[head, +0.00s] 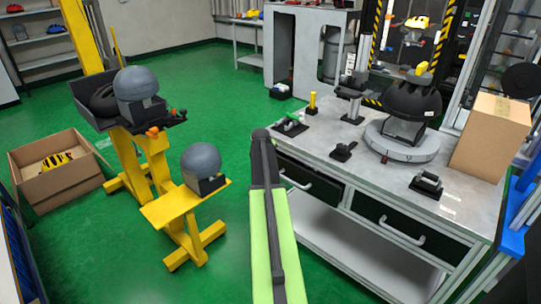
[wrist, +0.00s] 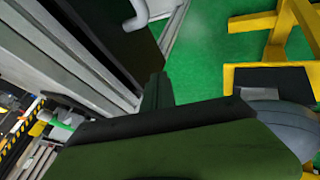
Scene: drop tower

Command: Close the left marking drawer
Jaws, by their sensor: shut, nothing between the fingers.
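The left marking drawer (head: 318,181) is under the left part of the workbench top. It has a dark front and a pale bar handle (head: 296,180). Its front looks slightly out from the bench frame, but how far is hard to tell. In the wrist view the dark drawer front (wrist: 95,30) is at upper left, with its pale handle (wrist: 138,14) at the top. My gripper (head: 262,140) is just left of the drawer in the head view; in the wrist view its fingers (wrist: 157,88) are shut and empty, apart from the handle.
The right drawer (head: 405,228) looks closed. The workbench top (head: 330,125) holds a helmet on a round stand, small fixtures and a cardboard box (head: 490,138). A yellow stand (head: 175,205) with grey balls is on the left. Green floor (head: 235,255) is clear between stand and bench.

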